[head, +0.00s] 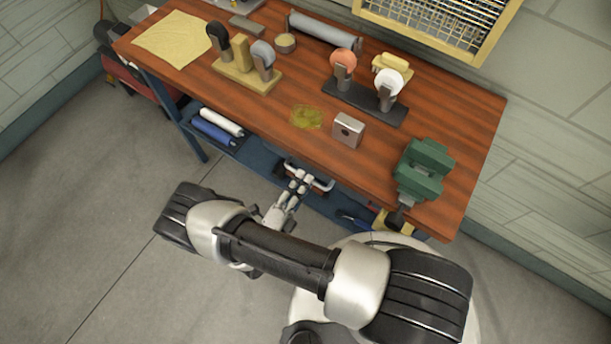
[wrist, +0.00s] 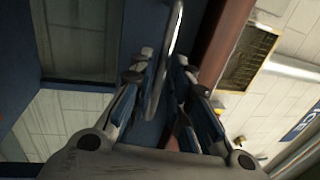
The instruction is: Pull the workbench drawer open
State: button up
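The workbench (head: 270,125) has a reddish-brown wooden top and a blue frame. The drawer's metal bar handle (head: 322,184) sticks out just under the front edge, near the middle. The drawer front is mostly hidden under the top in the head view; no gap showing it pulled out is visible. My gripper (head: 297,184) is at the handle's left part. In the wrist view the handle (wrist: 167,55) runs between the two fingers of my gripper (wrist: 164,68). The fingers are apart, with space beside the bar, and do not look clamped on it.
A green vise (head: 424,170) stands at the bench's right front corner. A metal block (head: 348,130) and a yellow-green patch (head: 307,117) lie near the front edge. White and blue rolls (head: 215,130) lie on a lower shelf at left. The floor in front (head: 110,200) is clear.

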jog(key=shift+x, duration=1)
jog(key=shift+c, duration=0.2)
grip_shut()
jog(key=shift+s, duration=0.1)
